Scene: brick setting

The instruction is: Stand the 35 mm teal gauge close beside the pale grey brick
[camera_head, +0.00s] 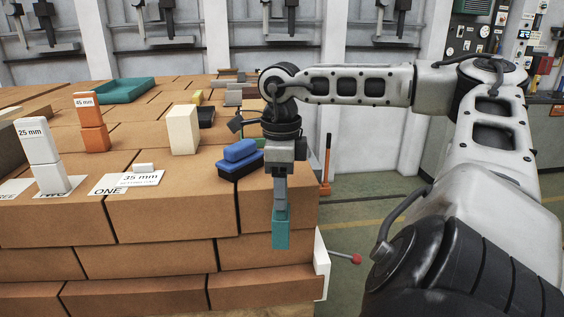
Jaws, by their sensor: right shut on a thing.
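My right gripper (280,207) points straight down and is shut on the teal gauge (280,234). The gauge hangs upright below the fingers, in front of the brick stack's right end in the picture. No label shows on it. A small grey block (233,98) lies at the back of the stack, left of my right wrist; I cannot tell for certain that it is the pale grey brick. My left gripper is not in view.
On the brick stack (165,215) stand a cream block (183,130), a blue-and-black brush-like thing (240,158), an orange 45 mm gauge (93,125), a white 25 mm gauge (42,157) and a teal tray (122,90).

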